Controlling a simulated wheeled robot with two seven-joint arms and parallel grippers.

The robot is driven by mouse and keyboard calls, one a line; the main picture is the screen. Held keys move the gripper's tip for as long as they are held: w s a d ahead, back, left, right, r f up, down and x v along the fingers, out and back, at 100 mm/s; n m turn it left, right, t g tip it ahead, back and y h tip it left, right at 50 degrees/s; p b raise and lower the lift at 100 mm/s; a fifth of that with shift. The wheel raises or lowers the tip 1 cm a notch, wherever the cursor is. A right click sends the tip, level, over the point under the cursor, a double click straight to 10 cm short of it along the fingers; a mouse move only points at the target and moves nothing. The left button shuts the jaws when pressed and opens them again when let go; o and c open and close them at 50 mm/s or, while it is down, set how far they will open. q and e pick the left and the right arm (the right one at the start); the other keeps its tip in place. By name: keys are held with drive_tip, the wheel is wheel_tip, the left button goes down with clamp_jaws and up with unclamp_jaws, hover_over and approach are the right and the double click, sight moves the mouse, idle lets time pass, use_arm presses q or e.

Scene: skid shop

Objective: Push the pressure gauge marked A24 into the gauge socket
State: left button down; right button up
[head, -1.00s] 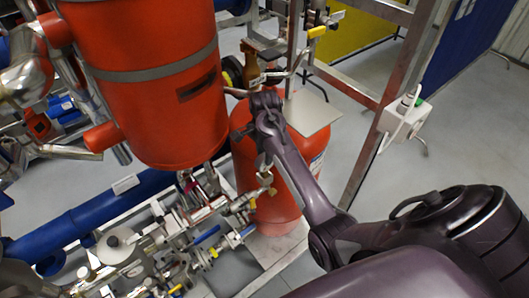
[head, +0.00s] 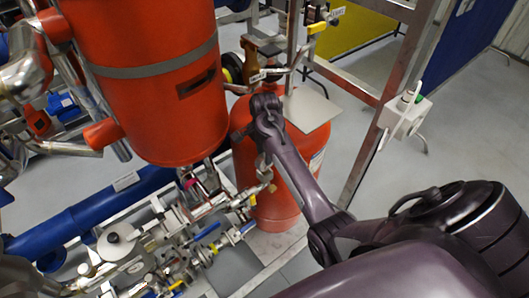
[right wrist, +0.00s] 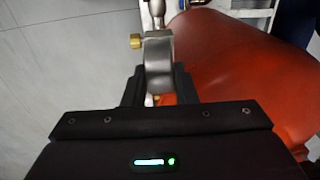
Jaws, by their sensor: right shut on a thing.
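My right gripper (right wrist: 158,88) is shut on a grey, rounded metal piece with a brass knob, which looks like the pressure gauge (right wrist: 159,62). I see it from behind or edge-on, so its face and the A24 mark are hidden. In the head view, my right gripper (head: 266,168) points down beside the red cylinder, close to the right end of the valve pipework. A metal pipe or fitting lies just beyond the gauge in the right wrist view. I cannot tell the gauge socket apart from it, or whether they touch. My left gripper is out of view.
A red tank (head: 150,110) hangs at upper left. A red cylinder (head: 275,207) stands behind my gripper. Valve pipework (head: 190,235) with blue and yellow handles fills the lower left. A steel frame post (head: 385,110) rises at right. Open floor lies beyond it.

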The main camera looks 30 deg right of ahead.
drive_tip(key=shift+f, duration=0.15)
drive_tip(key=o, duration=0.9)
drive_tip(key=shift+c, duration=0.2)
drive_tip(key=shift+o, duration=0.2)
drive_tip(key=shift+o, duration=1.4)
drive_tip(key=shift+r, duration=3.8)
